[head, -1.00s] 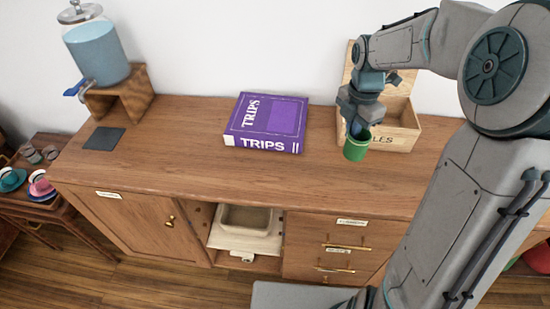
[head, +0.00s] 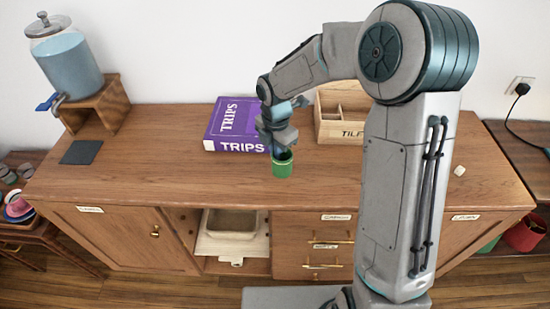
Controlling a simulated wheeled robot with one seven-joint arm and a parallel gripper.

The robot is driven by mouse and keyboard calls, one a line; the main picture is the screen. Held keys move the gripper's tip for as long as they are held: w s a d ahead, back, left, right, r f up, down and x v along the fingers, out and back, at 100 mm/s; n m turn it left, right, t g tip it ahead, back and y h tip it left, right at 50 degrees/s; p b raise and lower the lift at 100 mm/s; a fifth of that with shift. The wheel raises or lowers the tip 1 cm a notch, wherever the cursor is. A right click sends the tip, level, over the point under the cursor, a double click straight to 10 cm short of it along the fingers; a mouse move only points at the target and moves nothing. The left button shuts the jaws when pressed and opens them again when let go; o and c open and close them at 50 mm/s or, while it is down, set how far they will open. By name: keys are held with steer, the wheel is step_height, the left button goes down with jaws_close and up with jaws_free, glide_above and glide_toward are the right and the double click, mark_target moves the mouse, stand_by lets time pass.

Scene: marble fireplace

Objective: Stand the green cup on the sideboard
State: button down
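The green cup (head: 283,168) is upright at the lower end of my gripper (head: 277,150), in front of the right end of the purple book. My gripper points down at the cup's rim and seems to hold it; the fingertips are partly hidden at the cup. The cup shows over the top of the wooden sideboard (head: 160,175). I cannot tell whether its base touches the wood or hangs a little above it.
The purple TRIPS book (head: 233,122) lies behind the cup. A wooden box (head: 340,125) stands right of it. A drink dispenser (head: 68,62) on a wooden stand and a dark mat (head: 81,152) are at the left. The sideboard top left of the cup is clear.

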steer(key=shift+f, duration=1.7)
steer(key=shift+f, duration=0.2)
steer(key=c, duration=1.6)
jaws_free()
steer(key=shift+c, duration=0.2)
step_height(320, 180, up, 12)
steer(key=shift+r, duration=0.2)
steer(key=s+d+r+m+t, duration=0.1)
steer(key=s+d+r+m, duration=0.1)
steer(key=s+d+m, duration=0.5)
steer(key=s+d+r+m+t, duration=0.2)
steer(key=s+d+m, duration=0.5)
steer(key=s+m, duration=0.7)
steer(key=m, duration=0.5)
steer(key=shift+r+m, duration=0.3)
steer(key=shift+r, duration=0.1)
